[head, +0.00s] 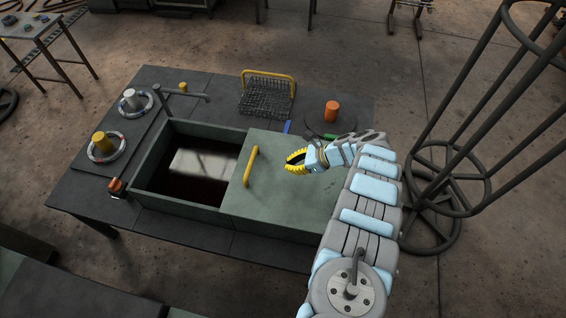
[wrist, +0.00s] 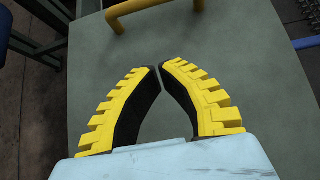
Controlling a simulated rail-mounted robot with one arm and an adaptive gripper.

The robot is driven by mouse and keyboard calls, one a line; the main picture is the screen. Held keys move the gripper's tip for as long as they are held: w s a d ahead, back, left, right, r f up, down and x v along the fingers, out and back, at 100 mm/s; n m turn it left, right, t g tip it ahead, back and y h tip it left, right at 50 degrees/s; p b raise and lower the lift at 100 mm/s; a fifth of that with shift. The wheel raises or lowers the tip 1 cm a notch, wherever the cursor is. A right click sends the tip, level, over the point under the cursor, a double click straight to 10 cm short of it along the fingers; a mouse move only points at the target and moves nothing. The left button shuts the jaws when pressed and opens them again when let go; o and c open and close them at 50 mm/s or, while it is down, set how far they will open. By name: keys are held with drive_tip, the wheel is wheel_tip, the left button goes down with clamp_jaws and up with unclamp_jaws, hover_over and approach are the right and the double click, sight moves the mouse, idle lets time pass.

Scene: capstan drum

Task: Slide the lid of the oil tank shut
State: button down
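The oil tank (head: 178,210) is a grey-green box on a dark table. Its left part is open and shows dark oil with a bright reflection. The flat grey-green lid (head: 285,205) covers the right part. A yellow bar handle (head: 251,166) stands near the lid's left edge; it also shows at the top of the wrist view (wrist: 118,24). My gripper (head: 287,161) is over the lid, right of the handle and apart from it. In the wrist view its yellow fingers (wrist: 158,66) have their tips almost together, with nothing between them.
Behind the tank are a wire basket (head: 267,97) with a yellow handle and an orange cylinder (head: 332,111). Two ringed posts, one white (head: 131,100) and one yellow (head: 102,142), stand at the left. A tall tube frame (head: 440,180) stands on the floor at the right.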

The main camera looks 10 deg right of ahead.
sight(261, 172)
drive_tip(key=b+x, duration=0.3)
drive_tip(key=x, duration=0.5)
drive_tip(key=shift+a+f, duration=0.2)
drive_tip(key=shift+f, duration=0.2)
drive_tip(key=shift+w+a+r, duration=0.2)
drive_tip(key=shift+a, duration=0.2)
drive_tip(key=shift+w+a+r, duration=0.15)
drive_tip(key=shift+a+r, duration=0.05)
drive_tip(key=shift+a, duration=0.2)
drive_tip(key=shift+w+a+r, duration=0.15)
drive_tip(key=shift+w+a, duration=0.05)
drive_tip(key=shift+a, duration=0.3)
drive_tip(key=shift+w+a+r, duration=0.1)
drive_tip(key=shift+w+a, duration=0.05)
drive_tip(key=shift+a, duration=0.35)
